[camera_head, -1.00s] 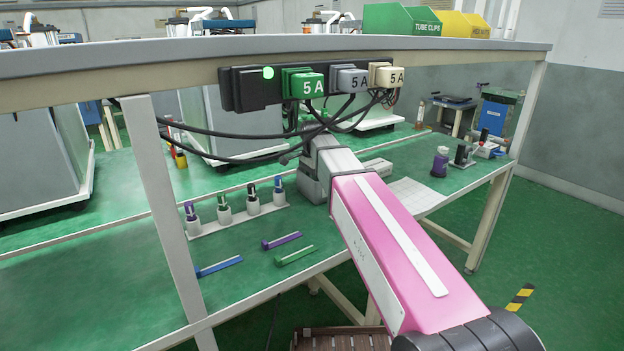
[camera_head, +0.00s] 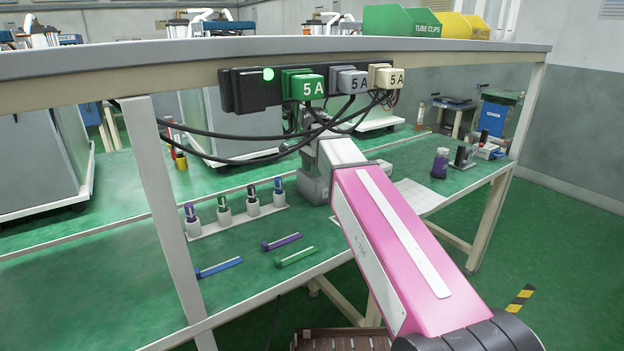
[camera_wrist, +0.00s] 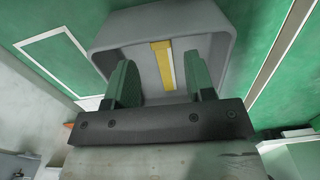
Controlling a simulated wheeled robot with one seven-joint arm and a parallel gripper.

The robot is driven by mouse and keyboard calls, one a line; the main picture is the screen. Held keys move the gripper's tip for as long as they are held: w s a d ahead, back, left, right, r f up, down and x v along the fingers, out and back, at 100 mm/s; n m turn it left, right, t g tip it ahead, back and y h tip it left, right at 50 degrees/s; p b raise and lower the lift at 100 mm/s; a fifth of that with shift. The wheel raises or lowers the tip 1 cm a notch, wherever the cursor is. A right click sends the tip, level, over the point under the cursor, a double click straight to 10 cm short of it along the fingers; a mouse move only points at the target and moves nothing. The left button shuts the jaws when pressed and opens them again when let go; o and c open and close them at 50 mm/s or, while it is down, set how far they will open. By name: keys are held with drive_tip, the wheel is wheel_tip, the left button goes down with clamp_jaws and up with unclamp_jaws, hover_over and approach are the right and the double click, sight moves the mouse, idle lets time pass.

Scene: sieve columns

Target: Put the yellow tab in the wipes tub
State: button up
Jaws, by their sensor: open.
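In the wrist view, the yellow tab (camera_wrist: 162,66) is a narrow upright strip against the inside of a grey, round-cornered container (camera_wrist: 215,32). This container looks like the wipes tub, but no label shows. My gripper (camera_wrist: 161,82) is open, with one green finger on each side of the tab and a gap on both sides. The finger ends overlap the container's opening in the picture. How deep they reach cannot be told.
In the head view, a socket strip (camera_head: 250,90) with hanging black cables (camera_head: 230,137) crosses in front of my arm. A rack of several bottles (camera_head: 237,220) and purple (camera_head: 282,242), green (camera_head: 295,256) and blue (camera_head: 218,268) sticks lie on the green bench. A purple jar (camera_head: 440,163) stands at right.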

wheel_tip(320, 180, up, 8)
idle(0.4)
drive_tip(key=shift+f, duration=0.1)
